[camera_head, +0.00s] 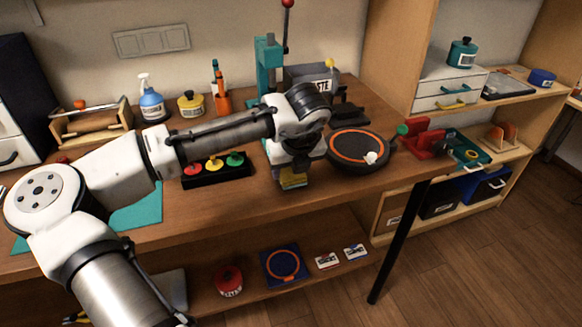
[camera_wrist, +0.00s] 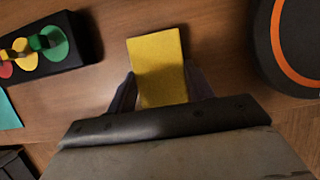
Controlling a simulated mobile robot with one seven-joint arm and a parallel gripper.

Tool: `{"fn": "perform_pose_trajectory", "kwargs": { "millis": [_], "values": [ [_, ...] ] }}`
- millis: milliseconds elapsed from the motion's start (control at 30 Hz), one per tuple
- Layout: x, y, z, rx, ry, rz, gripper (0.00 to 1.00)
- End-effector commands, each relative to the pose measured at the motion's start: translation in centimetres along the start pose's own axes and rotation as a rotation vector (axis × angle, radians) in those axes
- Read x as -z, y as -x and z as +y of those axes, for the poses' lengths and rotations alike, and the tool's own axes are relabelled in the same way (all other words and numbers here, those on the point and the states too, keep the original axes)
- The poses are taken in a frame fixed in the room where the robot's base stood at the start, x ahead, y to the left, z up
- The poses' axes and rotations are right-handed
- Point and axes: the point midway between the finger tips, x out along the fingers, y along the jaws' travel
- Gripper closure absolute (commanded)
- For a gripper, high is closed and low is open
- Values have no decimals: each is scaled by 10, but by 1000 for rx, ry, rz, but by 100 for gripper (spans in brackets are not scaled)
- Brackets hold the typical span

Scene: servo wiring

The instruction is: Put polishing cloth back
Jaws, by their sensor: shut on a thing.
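The polishing cloth appears to be the yellow rectangular piece (camera_wrist: 158,66) in the wrist view, between the fingers of my gripper (camera_wrist: 160,90). My gripper is shut on it, one finger on each side.
A black round turntable with an orange ring (camera_head: 358,148) stands just right of my gripper. A black block with red, yellow and green knobs (camera_head: 216,170) is to the left. A lower shelf (camera_head: 200,262) holds a red pot (camera_head: 229,281) and a blue square (camera_head: 284,264).

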Motion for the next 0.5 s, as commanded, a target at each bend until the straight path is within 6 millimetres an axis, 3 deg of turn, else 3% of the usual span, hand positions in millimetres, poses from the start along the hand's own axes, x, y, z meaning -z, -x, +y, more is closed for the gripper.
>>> {"fn": "perform_pose_trajectory", "kwargs": {
  "millis": [333,367,500],
  "values": [
    [1,-3,0,1,0,1,66],
    [2,-3,0,1,0,1,47],
    [1,-3,0,0,0,0,29]
  ]
}}
